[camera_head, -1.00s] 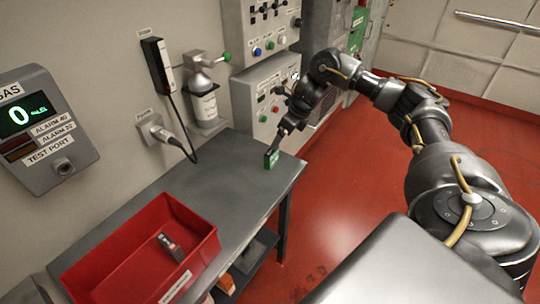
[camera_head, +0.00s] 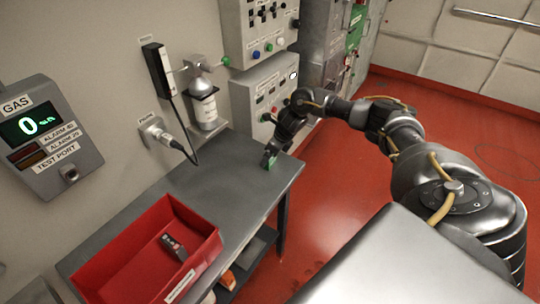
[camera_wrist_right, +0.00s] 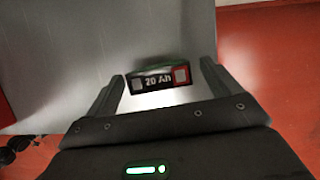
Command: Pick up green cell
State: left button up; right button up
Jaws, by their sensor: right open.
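The green cell (camera_head: 267,162) stands on the far right end of the grey table (camera_head: 232,205), mostly hidden behind my right gripper (camera_head: 271,151) in the head view. In the right wrist view the cell (camera_wrist_right: 159,78) shows a dark face marked "20 Ah", a green edge and a red right end. It sits between the two fingertips of my right gripper (camera_wrist_right: 160,82). The jaws are open, with a visible gap on each side of the cell. My left gripper is not in view.
A red bin (camera_head: 119,262) on the near part of the table holds a dark cell (camera_head: 174,247). A gas panel (camera_head: 47,138), a plugged cable (camera_head: 160,133) and a bottle (camera_head: 203,105) are on the wall. The table between bin and cell is clear.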

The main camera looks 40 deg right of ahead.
jog(key=c, duration=1.1)
jog(key=shift+r, duration=0.1)
jog(key=shift+c, duration=0.7)
